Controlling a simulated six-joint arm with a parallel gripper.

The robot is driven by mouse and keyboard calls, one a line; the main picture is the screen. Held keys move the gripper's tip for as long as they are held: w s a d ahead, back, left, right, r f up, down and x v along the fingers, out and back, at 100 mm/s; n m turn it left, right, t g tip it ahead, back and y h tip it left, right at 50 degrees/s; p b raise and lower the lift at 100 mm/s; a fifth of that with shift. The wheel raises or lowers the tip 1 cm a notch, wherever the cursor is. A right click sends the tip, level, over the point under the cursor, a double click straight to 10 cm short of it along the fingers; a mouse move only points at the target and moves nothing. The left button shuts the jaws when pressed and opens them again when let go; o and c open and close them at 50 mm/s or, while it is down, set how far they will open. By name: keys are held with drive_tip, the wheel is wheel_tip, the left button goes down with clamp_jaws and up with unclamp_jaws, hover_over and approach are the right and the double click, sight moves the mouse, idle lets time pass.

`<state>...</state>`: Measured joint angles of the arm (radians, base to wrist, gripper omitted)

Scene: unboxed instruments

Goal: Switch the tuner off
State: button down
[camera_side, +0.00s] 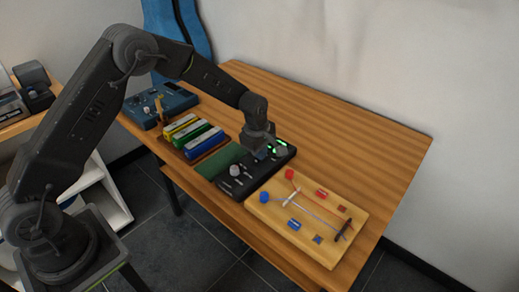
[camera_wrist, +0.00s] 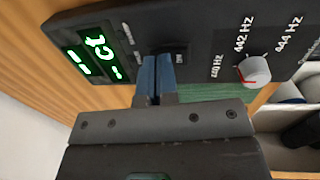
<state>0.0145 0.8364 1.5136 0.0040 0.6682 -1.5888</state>
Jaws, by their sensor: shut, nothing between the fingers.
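The tuner (camera_side: 233,182) is a black panel on the wooden table in the side view, with a pale knob at its near left end and a lit green display (camera_side: 279,147) at its far end. In the wrist view, the tuner (camera_wrist: 205,20) shows a lit green display (camera_wrist: 93,55), a grey knob (camera_wrist: 255,71) with a red mark, and 440, 442 and 444 Hz labels. My gripper (camera_wrist: 156,66) is shut and empty, its blue-grey fingertips at the panel next to a small dark part (camera_wrist: 180,56). Whether they touch is unclear. In the side view my gripper (camera_side: 262,154) covers part of the panel.
A wooden board (camera_side: 270,214) with red and blue knobs lies right of the tuner. Left are a green cloth (camera_side: 220,160), a tray of yellow, green and blue instruments (camera_side: 197,136), and a blue box (camera_side: 172,104). The table's back right (camera_side: 370,140) is clear.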

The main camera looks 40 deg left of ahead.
drive_tip(key=shift+w+f, duration=0.1)
drive_tip(key=shift+f, duration=0.35)
drive_tip(key=shift+s, duration=0.95)
drive_tip(key=shift+r, duration=0.3)
wheel_tip(320, 180, up, 14)
drive_tip(key=s, duration=0.1)
drive_tip(key=shift+s, duration=0.2)
